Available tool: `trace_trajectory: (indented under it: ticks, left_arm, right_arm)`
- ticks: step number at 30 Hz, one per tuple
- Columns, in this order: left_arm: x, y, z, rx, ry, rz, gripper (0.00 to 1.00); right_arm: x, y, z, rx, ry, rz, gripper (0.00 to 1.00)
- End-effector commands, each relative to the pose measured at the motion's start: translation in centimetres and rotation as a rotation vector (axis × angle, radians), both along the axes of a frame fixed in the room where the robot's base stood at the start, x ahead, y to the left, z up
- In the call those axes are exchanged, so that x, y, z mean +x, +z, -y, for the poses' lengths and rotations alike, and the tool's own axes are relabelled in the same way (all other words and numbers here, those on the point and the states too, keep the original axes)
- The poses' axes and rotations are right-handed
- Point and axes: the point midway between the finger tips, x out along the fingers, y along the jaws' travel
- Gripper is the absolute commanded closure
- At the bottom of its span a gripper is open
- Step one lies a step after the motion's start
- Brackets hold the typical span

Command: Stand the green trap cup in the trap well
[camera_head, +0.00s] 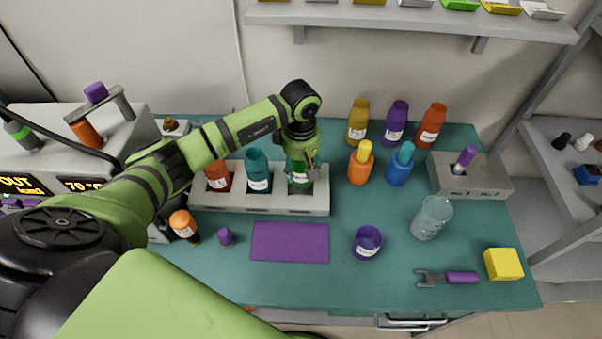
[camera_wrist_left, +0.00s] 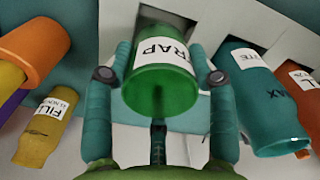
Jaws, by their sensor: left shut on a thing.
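The green trap cup (camera_head: 297,171) is at the right end of the grey rack (camera_head: 260,202), at the trap well. My left gripper (camera_head: 304,163) points down over it, shut on the cup. In the left wrist view the cup (camera_wrist_left: 160,88), labelled TRAP, sits between the two fingers (camera_wrist_left: 158,85). The well (camera_wrist_left: 186,22) shows behind it as a pale-edged opening, mostly covered by the cup. I cannot tell how deep the cup sits in the well. My right gripper is not in view.
A teal cup (camera_head: 258,172) and a red-orange cup (camera_head: 218,177) stand in the rack to the left. Orange (camera_head: 361,166) and blue (camera_head: 399,170) bottles stand close on the right. A purple mat (camera_head: 290,242) lies in front of the rack.

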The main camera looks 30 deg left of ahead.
Motion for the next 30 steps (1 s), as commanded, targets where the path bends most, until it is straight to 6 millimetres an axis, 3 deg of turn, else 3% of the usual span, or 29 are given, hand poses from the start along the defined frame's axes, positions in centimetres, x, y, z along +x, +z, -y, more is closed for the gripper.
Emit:
trace_trajectory:
  ticks: [9, 22, 23, 24, 30]
  left_arm:
    - [-0.1, -3.6, 0.0, 0.001, -0.002, -0.002, 0.77]
    - [0.0, -4.3, 0.0, 0.001, -0.003, 0.000, 0.77]
    - [0.0, -4.1, 0.0, 0.001, -0.003, 0.000, 0.31]
    - [0.0, -4.1, 0.0, 0.001, -0.003, 0.000, 0.19]
    - [-0.1, -4.1, 0.0, 0.000, -0.003, -0.001, 0.19]
  right_arm:
    - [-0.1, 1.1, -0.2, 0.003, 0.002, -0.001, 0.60]
    - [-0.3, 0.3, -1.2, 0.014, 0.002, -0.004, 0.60]
    - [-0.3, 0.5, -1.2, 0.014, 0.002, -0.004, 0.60]
    - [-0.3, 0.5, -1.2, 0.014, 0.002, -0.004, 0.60]
    - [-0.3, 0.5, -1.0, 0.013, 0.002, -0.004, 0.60]
